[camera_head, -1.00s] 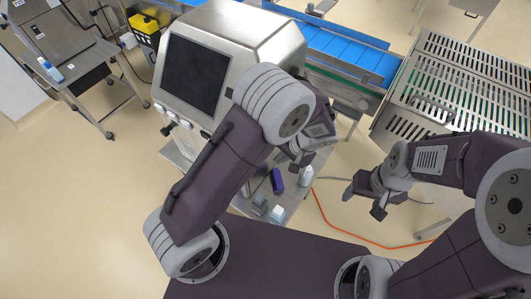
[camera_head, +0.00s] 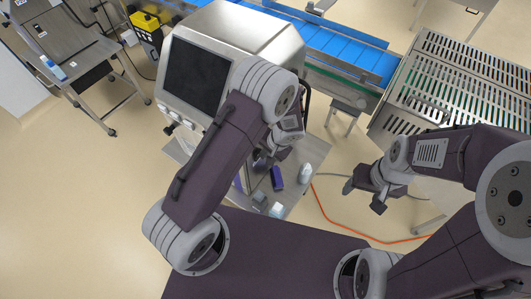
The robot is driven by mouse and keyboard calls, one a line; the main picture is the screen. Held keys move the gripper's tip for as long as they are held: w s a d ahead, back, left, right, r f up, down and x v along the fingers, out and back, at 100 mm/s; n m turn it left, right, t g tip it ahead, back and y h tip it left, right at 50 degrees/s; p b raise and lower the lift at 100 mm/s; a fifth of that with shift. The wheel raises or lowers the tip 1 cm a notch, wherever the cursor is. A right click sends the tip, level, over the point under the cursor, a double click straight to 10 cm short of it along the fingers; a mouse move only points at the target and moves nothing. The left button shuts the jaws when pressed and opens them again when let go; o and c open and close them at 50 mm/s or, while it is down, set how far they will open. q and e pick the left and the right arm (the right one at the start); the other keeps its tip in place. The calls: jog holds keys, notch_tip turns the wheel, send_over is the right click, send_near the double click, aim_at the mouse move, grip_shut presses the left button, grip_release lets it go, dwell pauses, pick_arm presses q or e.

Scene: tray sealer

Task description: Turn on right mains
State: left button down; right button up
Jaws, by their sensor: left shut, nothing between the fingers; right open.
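No mains switch can be made out in this view. A steel machine (camera_head: 265,30) with a dark screen (camera_head: 197,75) stands at the upper middle, and small knobs (camera_head: 172,125) sit below the screen's left side. My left gripper (camera_head: 266,160) is shut with nothing in it, over a small steel table in front of the machine; my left arm partly hides it and the machine's front. My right gripper (camera_head: 363,197) is open and empty above the floor, right of the small table and below the slotted machine (camera_head: 455,85).
The small table (camera_head: 317,152) holds a blue-purple block (camera_head: 277,178), a white bottle (camera_head: 305,173) and other small items. A blue conveyor (camera_head: 345,50) runs behind. A yellow box (camera_head: 147,30) and steel cart (camera_head: 85,70) stand upper left. An orange cable (camera_head: 345,229) lies on the floor.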

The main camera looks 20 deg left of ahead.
pick_arm(q)
jog(key=shift+a+r+h, duration=0.2)
jog(key=shift+a+h, duration=0.1)
jog(key=shift+a, duration=0.05)
pick_arm(e)
jog(key=shift+a+r, duration=0.1)
jog(key=shift+r, duration=0.15)
pick_arm(q)
jog(key=shift+r+p, duration=0.3)
jog(key=shift+r, duration=0.5)
pick_arm(e)
jog(key=shift+r, duration=0.45)
pick_arm(q)
jog(key=shift+w, duration=0.1)
